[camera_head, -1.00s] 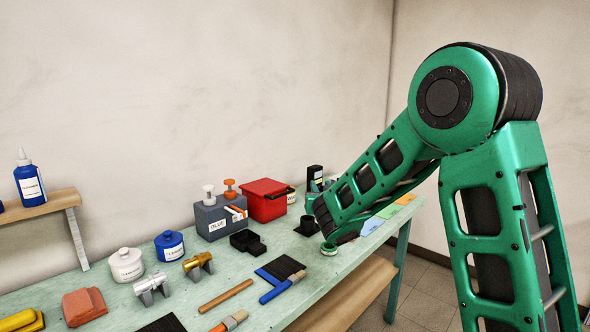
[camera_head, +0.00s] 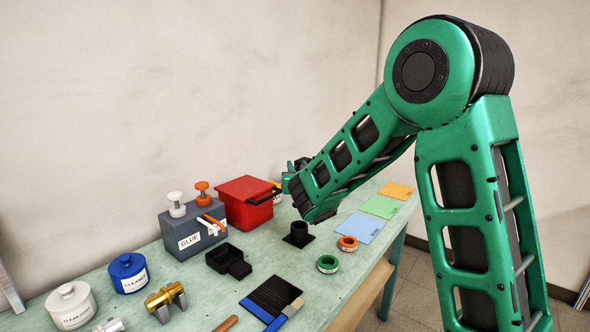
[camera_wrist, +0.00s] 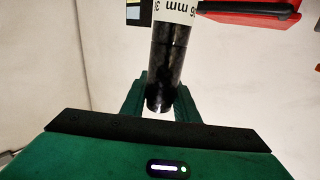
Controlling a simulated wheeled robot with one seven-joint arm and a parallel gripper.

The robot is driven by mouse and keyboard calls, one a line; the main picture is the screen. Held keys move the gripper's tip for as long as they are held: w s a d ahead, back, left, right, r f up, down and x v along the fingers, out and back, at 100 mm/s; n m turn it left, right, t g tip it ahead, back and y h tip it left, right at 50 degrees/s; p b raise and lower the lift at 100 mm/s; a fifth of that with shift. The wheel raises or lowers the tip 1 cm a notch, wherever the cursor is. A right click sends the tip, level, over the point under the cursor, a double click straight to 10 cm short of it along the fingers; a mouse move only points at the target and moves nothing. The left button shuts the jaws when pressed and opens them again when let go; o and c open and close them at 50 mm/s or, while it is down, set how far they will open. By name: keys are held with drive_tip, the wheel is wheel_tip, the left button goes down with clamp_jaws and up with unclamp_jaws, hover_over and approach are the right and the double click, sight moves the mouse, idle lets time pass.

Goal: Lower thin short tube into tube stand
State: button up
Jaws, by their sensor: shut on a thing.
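The thin short tube (camera_wrist: 172,60) is black with a white printed label, seen in the wrist view. My gripper (camera_wrist: 162,97) is shut on its lower part in that view, with a green finger on each side. In the head view my forearm hides most of the gripper and the tube. The black tube stand (camera_head: 298,236), a short collar on a square base, stands on the table just below my forearm. I cannot tell the height of the tube over the stand.
The red box (camera_head: 245,203) and grey glue box (camera_head: 192,228) stand left of the stand. A black tray (camera_head: 228,262) lies in front. A green roll (camera_head: 327,264) and orange roll (camera_head: 347,243) lie to the right, by coloured sheets (camera_head: 380,206).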

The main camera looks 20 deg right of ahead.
drive_tip(key=shift+r+n, duration=0.1)
drive_tip(key=shift+n, duration=0.2)
drive_tip(key=shift+s+f, duration=0.1)
drive_tip(key=shift+f, duration=2.8)
drive_tip(key=shift+s, duration=0.1)
drive_tip(key=shift+y, duration=0.3)
drive_tip(key=shift+a+f, duration=0.1)
drive_tip(key=shift+f, duration=2.65)
drive_tip(key=o, duration=1.1)
drive_tip(key=shift+o, duration=0.2)
